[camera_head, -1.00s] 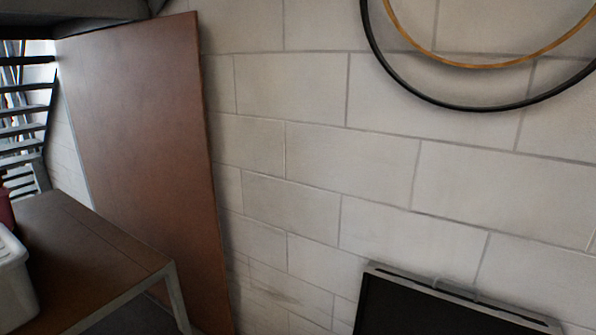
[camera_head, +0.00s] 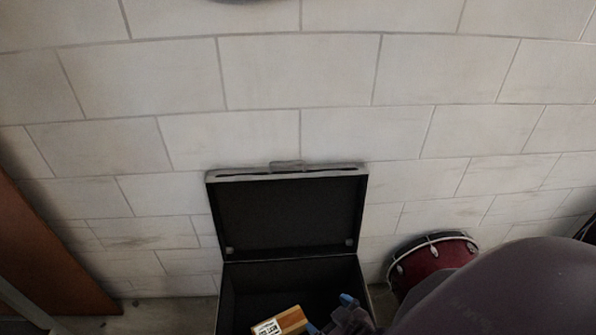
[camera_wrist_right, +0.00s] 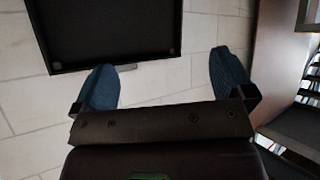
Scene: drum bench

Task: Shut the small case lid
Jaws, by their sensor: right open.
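The small case stands against the wall with its black lid (camera_head: 290,215) raised upright, showing its dark inside. The lid also shows in the right wrist view (camera_wrist_right: 105,30). The case's lower part (camera_head: 240,283) is open below the lid and runs off the bottom edge. My right gripper (camera_head: 332,314) is at the bottom of the head view, in front of the case's open part. In the right wrist view its two blue fingers (camera_wrist_right: 165,82) are spread wide with nothing between them, and the lid lies beyond the left finger. My left gripper is not in view.
A wooden, labelled item (camera_head: 282,322) shows within the case's opening, partly cut off. A red drum (camera_head: 430,258) stands right of the case, partly behind my arm. A brown board (camera_head: 40,260) leans at the left. The pale block wall (camera_head: 270,70) is close behind the lid.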

